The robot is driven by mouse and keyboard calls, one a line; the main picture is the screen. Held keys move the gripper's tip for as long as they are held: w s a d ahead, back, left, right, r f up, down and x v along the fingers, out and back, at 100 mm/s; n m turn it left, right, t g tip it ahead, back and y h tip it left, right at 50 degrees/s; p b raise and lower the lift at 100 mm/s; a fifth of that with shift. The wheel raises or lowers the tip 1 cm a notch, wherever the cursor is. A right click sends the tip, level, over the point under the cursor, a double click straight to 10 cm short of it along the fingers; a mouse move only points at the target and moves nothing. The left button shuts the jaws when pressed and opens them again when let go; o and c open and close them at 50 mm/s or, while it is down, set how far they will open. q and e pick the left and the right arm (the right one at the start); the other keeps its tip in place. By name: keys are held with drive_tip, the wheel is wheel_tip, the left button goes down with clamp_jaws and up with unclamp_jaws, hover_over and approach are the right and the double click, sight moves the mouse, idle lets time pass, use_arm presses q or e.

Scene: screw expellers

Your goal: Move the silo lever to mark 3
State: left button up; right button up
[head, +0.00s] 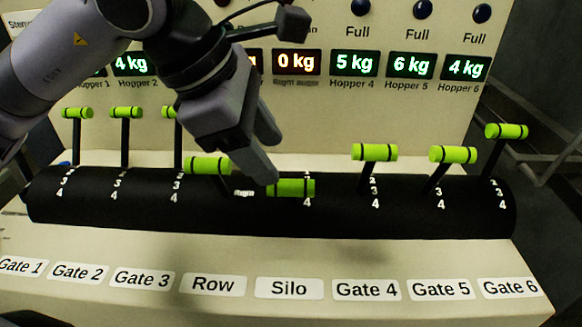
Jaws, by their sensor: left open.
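The silo lever (291,187) has a bright green cylindrical handle and stands above the Silo label (289,288). Its handle is low and toward me, covering part of its number column. A 4 shows just below the handle, and a partly hidden number shows above it; the exact mark cannot be read. My left gripper (269,157) comes in from the upper left, open, with its fingers pointing down and right. One fingertip is at the handle's left end; I cannot tell whether it touches. My right gripper is not in view.
The Row lever (207,165) is close on the left, under my gripper. The Gate 4 lever (374,152) stands to the right, with a clear gap. Other gate levers line the black drum (340,222). The display panel (400,105) rises behind.

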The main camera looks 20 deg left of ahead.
sight(289, 183)
use_arm(q)
drive_tip(key=shift+p+x, duration=0.4)
drive_tip(key=shift+x, duration=3)
clamp_jaws()
